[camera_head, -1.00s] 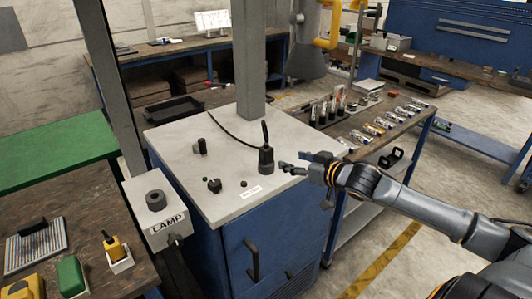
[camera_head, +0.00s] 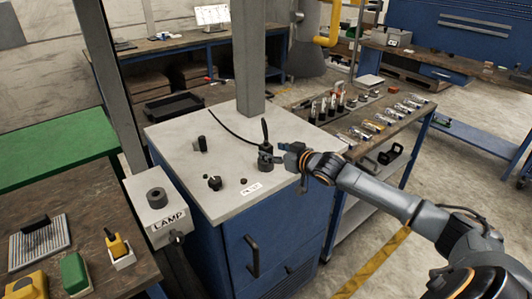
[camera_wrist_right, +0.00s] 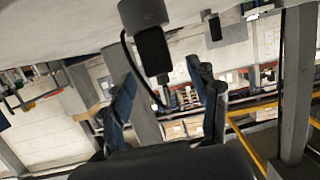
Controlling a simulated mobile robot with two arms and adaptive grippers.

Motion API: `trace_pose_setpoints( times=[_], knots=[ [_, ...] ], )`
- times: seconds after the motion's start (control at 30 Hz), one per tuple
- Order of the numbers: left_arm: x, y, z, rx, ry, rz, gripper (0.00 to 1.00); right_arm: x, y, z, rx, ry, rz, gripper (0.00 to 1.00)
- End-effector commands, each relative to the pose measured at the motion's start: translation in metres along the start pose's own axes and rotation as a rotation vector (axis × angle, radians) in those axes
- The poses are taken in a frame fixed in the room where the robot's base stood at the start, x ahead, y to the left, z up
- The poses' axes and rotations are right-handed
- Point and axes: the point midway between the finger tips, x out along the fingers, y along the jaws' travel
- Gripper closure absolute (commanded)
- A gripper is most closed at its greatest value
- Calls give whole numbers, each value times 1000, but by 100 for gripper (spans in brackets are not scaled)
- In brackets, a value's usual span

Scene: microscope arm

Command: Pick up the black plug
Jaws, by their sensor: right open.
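The black plug (camera_head: 265,139) stands upright on the light grey top of the blue cabinet, with a black cable running from it toward the back left. My right gripper (camera_head: 270,159) is at the plug from the right, and its fingers partly cover the plug's body. In the right wrist view, which is upside down, the plug (camera_wrist_right: 152,52) appears between the two spread fingers of the right gripper (camera_wrist_right: 166,80). The gripper is open; I cannot tell whether a finger touches the plug. My left gripper is not in view.
The cabinet top (camera_head: 228,208) also bears a black knob (camera_head: 214,183), a black switch (camera_head: 200,144) and a grey post (camera_head: 250,60). A lamp box (camera_head: 157,205) stands to the left. A bench with small tools (camera_head: 376,126) is at the right.

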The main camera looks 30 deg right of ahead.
Motion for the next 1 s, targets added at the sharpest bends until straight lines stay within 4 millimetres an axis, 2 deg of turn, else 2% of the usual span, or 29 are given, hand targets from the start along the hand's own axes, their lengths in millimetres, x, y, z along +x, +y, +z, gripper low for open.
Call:
trace_pose_setpoints(
  times=[0.2,0.33,0.67,0.77,0.97,1.0],
  knots=[
    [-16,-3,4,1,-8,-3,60,27,3,-7,2,2,2,40],
    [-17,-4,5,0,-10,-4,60,42,3,-4,3,2,1,40],
    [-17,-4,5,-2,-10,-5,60,49,2,-1,0,0,0,40],
    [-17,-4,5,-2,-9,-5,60,48,2,-2,0,0,0,56],
    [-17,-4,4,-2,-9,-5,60,48,2,-2,0,0,0,97],
    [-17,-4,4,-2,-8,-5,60,48,3,-2,0,1,0,100]
  ],
)
